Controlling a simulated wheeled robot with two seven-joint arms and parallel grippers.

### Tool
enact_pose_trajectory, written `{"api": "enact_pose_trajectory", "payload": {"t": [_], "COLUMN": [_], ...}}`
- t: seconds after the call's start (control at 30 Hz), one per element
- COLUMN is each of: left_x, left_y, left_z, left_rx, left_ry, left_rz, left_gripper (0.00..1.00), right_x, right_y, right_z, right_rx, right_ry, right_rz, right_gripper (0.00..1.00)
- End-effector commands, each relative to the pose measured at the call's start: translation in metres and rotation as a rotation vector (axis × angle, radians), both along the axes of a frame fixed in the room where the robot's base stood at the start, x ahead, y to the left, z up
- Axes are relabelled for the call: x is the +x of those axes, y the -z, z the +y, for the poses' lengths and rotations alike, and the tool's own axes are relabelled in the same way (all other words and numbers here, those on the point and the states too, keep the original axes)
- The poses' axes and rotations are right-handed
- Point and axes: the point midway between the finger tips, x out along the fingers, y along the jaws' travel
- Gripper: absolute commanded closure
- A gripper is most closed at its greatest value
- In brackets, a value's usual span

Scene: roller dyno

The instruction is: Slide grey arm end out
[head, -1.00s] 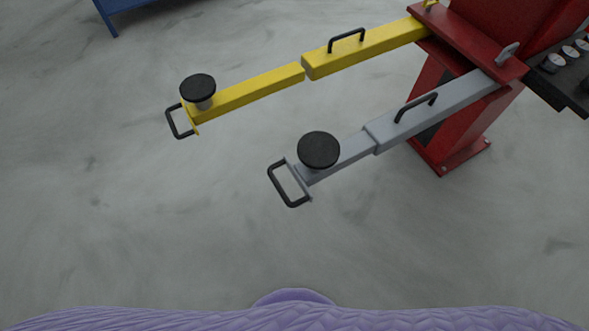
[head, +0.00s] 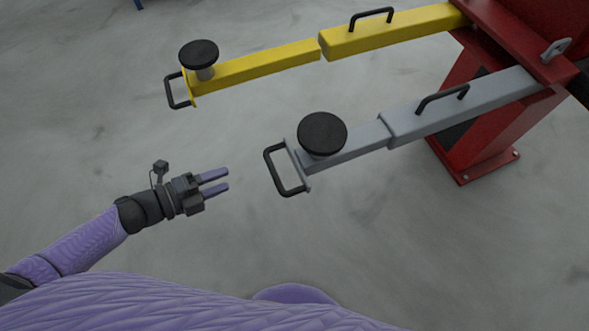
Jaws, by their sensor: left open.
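The grey arm (head: 440,112) reaches left from the red lift post in the head view. Its thinner inner section (head: 358,145) sticks out of the wider outer sleeve. A round black pad (head: 322,134) sits on top near its end, and a black loop handle (head: 270,172) is fixed to the end. My left gripper (head: 228,179) is open and empty, left of the end handle and apart from it, with its two purple fingers pointing right towards it. My right gripper is not in view.
A yellow arm (head: 390,32) with its own black pad (head: 199,54) and end handle (head: 170,92) runs behind the grey one. The red post (head: 470,150) stands at the right. The grey floor (head: 400,250) in front is clear.

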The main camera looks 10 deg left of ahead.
Motion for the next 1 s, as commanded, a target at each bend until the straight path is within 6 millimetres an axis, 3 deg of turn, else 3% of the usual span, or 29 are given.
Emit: {"api": "enact_pose_trajectory", "payload": {"t": [0.1,0.5,0.87,1.0], "left_x": [-0.002,0.043,0.049,0.049], "left_y": [-0.016,0.0,0.0,0.0], "left_z": [-0.019,-0.087,-0.096,-0.095], "left_rx": [0.031,0.028,0.028,0.029], "left_ry": [0.181,0.18,0.177,0.177], "left_rz": [-0.12,-0.123,-0.121,-0.12], "left_gripper": [0.46,0.46,0.46,0.76], "right_x": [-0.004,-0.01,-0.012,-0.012], "right_y": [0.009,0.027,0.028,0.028], "right_z": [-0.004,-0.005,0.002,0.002], "right_rx": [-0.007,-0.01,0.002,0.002], "right_ry": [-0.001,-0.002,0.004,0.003], "right_rz": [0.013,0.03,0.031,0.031], "right_gripper": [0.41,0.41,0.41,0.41]}}
